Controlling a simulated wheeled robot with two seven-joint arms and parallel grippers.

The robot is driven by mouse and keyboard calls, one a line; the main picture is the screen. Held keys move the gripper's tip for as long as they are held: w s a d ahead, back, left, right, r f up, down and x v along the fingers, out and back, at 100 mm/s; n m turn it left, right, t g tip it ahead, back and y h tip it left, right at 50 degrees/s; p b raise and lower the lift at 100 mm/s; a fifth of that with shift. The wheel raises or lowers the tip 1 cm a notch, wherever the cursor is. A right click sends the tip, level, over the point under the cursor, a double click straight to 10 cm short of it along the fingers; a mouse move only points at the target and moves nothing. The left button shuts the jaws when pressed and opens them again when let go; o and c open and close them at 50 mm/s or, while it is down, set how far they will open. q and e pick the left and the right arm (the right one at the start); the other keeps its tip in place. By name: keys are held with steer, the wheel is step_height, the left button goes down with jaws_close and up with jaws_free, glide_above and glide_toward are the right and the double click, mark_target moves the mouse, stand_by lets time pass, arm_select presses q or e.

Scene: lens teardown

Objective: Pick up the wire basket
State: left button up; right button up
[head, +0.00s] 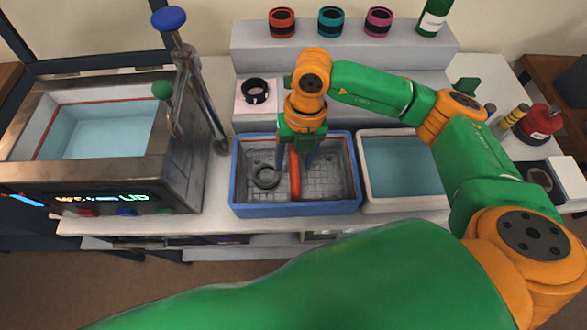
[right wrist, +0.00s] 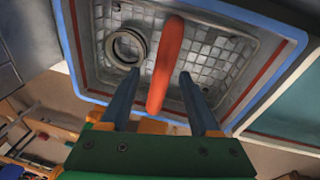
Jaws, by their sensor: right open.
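The wire basket (head: 328,180) is a grey mesh basket sitting inside a blue-rimmed tub (head: 296,210) in the head view. Its orange-red handle (head: 295,184) runs across the middle, and a dark ring (head: 266,178) lies in its left part. My right gripper (head: 296,164) is over the basket, pointing down, open. In the right wrist view, the two blue fingers (right wrist: 159,75) stand on either side of the handle (right wrist: 166,62), with gaps between them and it. The mesh (right wrist: 205,50) and the ring (right wrist: 126,47) show beyond. My left gripper is not in view.
A white-rimmed tub (head: 400,203) of bluish liquid stands just right of the blue tub. A machine with a water basin (head: 100,130) stands left. A black ring on a white pad (head: 256,91) and a grey step with several lens parts (head: 330,22) are behind.

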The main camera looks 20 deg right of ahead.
steer(key=shift+f, duration=0.35)
jaws_close()
stand_by(1.2)
